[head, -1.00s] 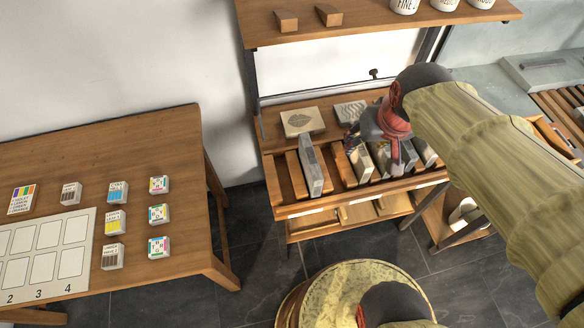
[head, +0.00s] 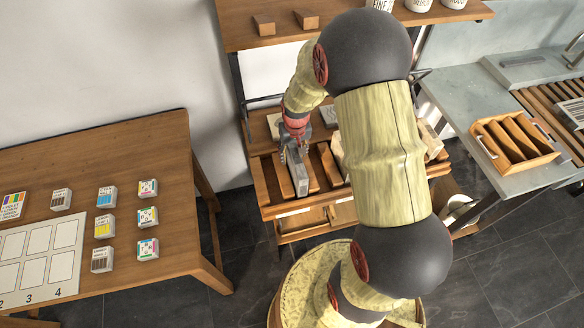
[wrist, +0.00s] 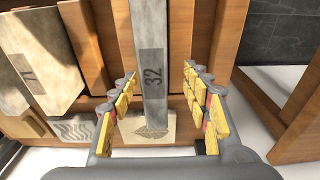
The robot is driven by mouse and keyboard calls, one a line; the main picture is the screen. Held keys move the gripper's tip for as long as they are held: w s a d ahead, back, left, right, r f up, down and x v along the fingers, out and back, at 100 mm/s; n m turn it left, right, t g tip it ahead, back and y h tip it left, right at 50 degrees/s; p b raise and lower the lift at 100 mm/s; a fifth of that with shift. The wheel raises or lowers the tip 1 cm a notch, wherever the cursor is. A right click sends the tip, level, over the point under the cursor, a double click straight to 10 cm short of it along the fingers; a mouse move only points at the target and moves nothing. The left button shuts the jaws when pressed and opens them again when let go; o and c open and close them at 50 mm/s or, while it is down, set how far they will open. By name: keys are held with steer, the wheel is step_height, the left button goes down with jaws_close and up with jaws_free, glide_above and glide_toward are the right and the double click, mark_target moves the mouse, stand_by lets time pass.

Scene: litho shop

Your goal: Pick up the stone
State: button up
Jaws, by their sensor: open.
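A narrow grey stone (head: 298,178) stands on edge in the wooden rack, between wooden dividers. In the wrist view the same stone (wrist: 150,40) carries a dark label reading 32. My gripper (head: 292,146) is over its far end. In the wrist view my gripper (wrist: 160,76) is open, its yellow-padded fingers on either side of the stone, with a gap visible at least on the right. Whether the left finger touches cannot be told.
A larger stone (wrist: 38,62) marked 71 stands to the left in the wrist view. A leaf-patterned stone (wrist: 150,126) and a wavy-patterned stone (wrist: 84,130) lie behind. A shelf (head: 360,28) overhangs the rack. A table (head: 150,135) with small boxes stands left.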

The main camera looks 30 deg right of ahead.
steer(key=f, duration=0.2)
steer(key=f+b, duration=0.1)
steer(key=f, duration=0.3)
steer(key=shift+s+d+f, duration=0.1)
steer(key=shift+d, duration=0.3)
steer(key=shift+c, duration=1)
jaws_close()
steer(key=shift+w+r, duration=0.2)
steer(key=shift+r, duration=0.05)
